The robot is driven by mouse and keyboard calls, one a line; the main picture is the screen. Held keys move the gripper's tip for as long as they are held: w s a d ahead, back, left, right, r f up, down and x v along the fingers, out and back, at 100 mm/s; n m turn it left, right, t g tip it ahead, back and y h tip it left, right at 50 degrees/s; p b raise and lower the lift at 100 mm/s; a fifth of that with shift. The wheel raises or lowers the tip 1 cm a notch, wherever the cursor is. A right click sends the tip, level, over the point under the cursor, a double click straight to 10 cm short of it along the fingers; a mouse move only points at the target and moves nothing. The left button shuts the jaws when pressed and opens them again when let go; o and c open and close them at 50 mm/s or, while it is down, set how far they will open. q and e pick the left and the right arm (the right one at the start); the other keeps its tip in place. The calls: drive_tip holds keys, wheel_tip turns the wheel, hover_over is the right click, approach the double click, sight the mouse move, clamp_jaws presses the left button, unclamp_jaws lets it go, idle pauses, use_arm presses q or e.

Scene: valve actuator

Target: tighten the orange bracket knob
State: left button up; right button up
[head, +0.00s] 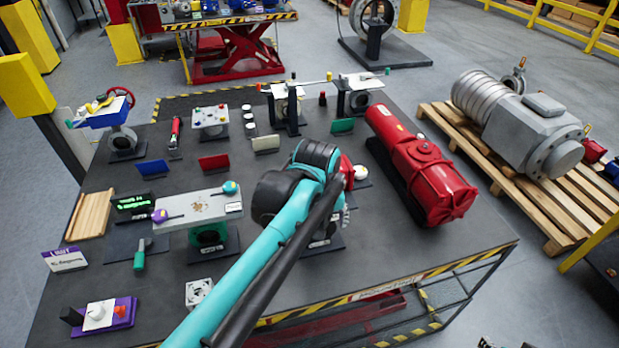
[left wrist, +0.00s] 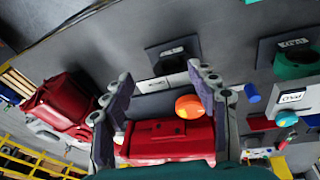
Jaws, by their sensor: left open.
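The orange knob (left wrist: 189,106) shows in the left wrist view as a round orange disc beside a red block-shaped body (left wrist: 165,140). My left gripper (left wrist: 160,78) is open, with one finger on each side of the knob and red body. The knob is closer to the right finger. I cannot tell whether that finger touches it. In the head view my teal left arm reaches over the table, and its wrist hides the knob and most of the fingers. A bit of red (head: 346,170) shows just past the wrist. My right gripper is not in view.
A large red actuator (head: 420,168) lies right of my wrist. A white-topped stand (head: 195,207) with colored handles is to the left. Red (head: 214,162) and green (head: 342,126) plates stand behind. The table's striped front edge (head: 400,286) is near.

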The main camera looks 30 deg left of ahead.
use_arm(q)
drive_tip(key=w+a+r+n+g+p, duration=0.1)
drive_tip(key=a+r+n+p, duration=0.1)
drive_tip(key=w+a+r+n+g+p, duration=0.1)
drive_tip(key=a+r, duration=0.1)
drive_tip(key=r, duration=0.1)
drive_tip(key=w+a+r+n+p, duration=0.1)
drive_tip(key=a+r+n+p, duration=0.1)
drive_tip(key=r, duration=0.1)
drive_tip(key=shift+w+a+n+g+h+p, duration=0.3)
drive_tip(key=shift+g, duration=0.1)
drive_tip(key=shift+a, duration=0.2)
wheel_tip(320, 180, down, 8)
drive_tip(key=shift+b, duration=0.45)
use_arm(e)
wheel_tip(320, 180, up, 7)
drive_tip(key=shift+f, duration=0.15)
use_arm(q)
drive_tip(key=c, duration=1.2)
